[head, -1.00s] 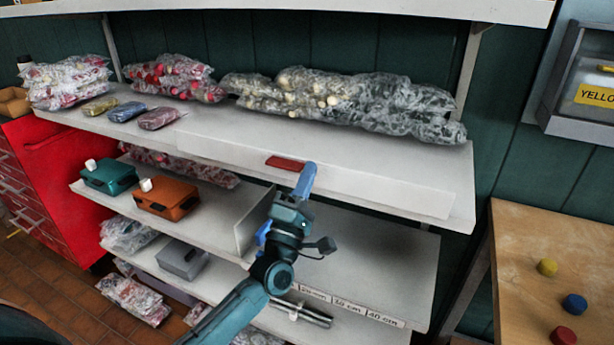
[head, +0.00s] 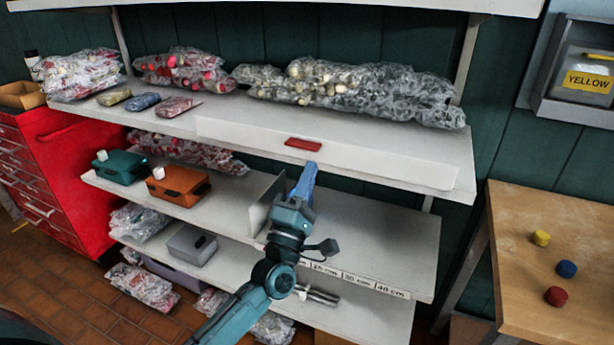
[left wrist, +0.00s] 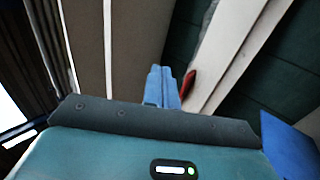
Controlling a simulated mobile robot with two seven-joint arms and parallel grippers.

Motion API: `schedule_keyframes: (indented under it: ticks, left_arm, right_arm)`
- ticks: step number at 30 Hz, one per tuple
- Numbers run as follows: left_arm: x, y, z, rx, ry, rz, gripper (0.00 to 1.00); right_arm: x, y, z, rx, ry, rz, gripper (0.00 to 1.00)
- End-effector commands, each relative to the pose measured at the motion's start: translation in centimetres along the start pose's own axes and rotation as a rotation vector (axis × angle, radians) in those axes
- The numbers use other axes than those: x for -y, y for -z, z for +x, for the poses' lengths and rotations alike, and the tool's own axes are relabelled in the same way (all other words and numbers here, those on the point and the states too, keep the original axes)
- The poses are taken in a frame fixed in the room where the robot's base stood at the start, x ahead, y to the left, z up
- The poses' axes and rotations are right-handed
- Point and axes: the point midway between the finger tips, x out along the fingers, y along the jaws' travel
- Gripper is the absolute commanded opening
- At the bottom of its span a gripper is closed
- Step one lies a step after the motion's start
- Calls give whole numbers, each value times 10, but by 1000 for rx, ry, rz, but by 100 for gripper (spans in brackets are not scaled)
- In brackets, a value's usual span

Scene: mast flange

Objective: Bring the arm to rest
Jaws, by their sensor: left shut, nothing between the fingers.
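My left arm reaches up from the bottom of the head view, and its blue left gripper (head: 306,178) is in front of the shelf unit. The fingers are together with nothing between them. In the left wrist view the closed fingers (left wrist: 161,86) point away from the camera. A flat red piece (head: 303,144) lies on the front of the upper shelf, just beyond the fingertips and apart from them in the head view. The red piece also shows in the left wrist view (left wrist: 188,84), right of the fingers. My right gripper is in neither view.
The upper shelf (head: 420,172) holds several bagged goods. Below are a teal case (head: 122,167), an orange case (head: 179,186) and an upright divider (head: 263,203) close to my gripper. A red drawer cabinet (head: 75,175) stands left. A wooden table (head: 515,290) with coloured pegs stands right.

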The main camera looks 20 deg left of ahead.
Motion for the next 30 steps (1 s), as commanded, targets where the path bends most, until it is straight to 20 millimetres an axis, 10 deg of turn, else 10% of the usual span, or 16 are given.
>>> schedule_keyframes:
  ticks: [11,24,30]
  left_arm:
    - [17,-14,-30,64,98,126,0]
    - [77,-59,-300,863,702,1115,0]
    - [71,-51,-358,1092,786,1284,0]
  right_arm:
    - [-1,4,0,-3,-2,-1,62]
    - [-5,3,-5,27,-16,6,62]
    - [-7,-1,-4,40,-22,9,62]
